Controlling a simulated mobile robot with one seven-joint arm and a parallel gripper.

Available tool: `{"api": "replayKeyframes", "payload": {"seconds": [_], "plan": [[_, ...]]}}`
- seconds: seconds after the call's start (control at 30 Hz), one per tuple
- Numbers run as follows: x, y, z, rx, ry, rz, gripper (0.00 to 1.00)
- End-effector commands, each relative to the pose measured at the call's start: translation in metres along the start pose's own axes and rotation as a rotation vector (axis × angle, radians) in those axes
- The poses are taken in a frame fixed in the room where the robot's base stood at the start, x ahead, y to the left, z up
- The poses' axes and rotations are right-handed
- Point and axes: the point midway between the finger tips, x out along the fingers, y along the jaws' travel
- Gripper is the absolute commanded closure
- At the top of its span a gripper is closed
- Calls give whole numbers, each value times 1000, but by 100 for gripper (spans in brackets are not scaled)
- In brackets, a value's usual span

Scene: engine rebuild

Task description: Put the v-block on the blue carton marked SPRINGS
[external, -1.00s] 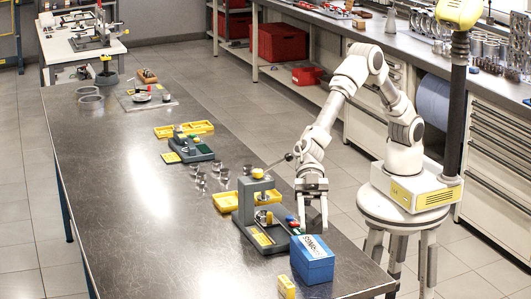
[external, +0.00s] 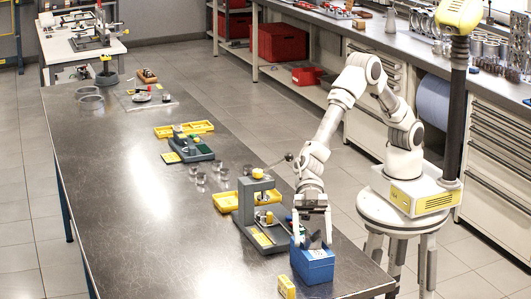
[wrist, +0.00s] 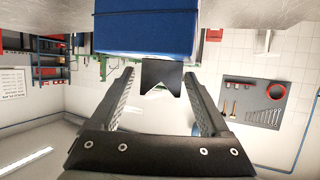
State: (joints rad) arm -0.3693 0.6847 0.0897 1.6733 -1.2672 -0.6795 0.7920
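The blue carton (external: 315,268) stands at the near right end of the metal workbench; the wrist view shows it at the top (wrist: 145,35). The dark v-block (wrist: 162,76), with its notch facing my wrist camera, meets the carton's edge in the wrist view. In the external view it appears on the carton's top, partly hidden by my fingers. My gripper (external: 313,238) is low over the carton with one finger on each side of the v-block. In the wrist view the fingers (wrist: 159,75) are spread, with gaps showing on both sides of the block.
A grey press-like stand (external: 258,215) is close left of the carton. A small yellow box (external: 286,287) lies in front of it. Yellow trays (external: 226,202) and several metal cups (external: 201,180) are farther back. The bench's left front is clear.

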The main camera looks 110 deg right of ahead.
Motion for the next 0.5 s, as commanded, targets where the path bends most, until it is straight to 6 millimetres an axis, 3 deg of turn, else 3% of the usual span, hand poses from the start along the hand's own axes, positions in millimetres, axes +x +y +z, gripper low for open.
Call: {"api": "replayKeyframes", "payload": {"seconds": [0.27,0.5], "plan": [[-4,1,-4,-1,1,1,20],[-49,1,-5,-1,0,3,20]]}}
